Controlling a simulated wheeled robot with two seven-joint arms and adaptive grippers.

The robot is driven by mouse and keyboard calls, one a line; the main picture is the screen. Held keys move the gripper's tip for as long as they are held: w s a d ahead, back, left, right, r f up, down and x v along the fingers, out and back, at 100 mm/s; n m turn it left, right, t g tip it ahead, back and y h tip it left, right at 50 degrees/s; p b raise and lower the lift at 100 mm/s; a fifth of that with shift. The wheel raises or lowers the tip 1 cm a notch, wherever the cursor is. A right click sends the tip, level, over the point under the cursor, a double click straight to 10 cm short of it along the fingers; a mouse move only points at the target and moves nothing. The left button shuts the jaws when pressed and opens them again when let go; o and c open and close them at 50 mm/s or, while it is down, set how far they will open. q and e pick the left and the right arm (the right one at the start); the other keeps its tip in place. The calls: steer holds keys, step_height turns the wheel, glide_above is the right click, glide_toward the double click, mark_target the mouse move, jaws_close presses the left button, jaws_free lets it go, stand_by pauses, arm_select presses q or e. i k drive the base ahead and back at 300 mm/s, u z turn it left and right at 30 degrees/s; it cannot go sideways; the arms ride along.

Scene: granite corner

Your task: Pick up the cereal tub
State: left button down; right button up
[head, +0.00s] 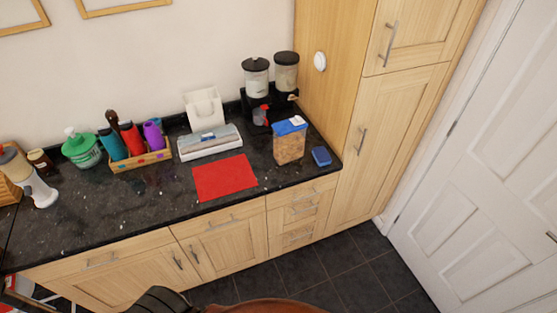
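The cereal tub (289,148) is a clear upright container with a blue lid and a white cap, filled with brownish cereal. It stands on the dark granite counter (130,213), near the counter's right end and front edge. Nothing is holding it, and its front is unobstructed. Neither of my grippers can be made out in the head view. A dark part and a reddish-brown part at the bottom edge look like my own body.
A blue sponge-like block (321,156) lies just right of the tub, and a red mat (225,177) lies to its left. A tall wooden cupboard (338,90) bounds the right side.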

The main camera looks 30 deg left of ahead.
mark_target(289, 140)
steer(key=k, duration=0.3)
steer(key=u, duration=1.05)
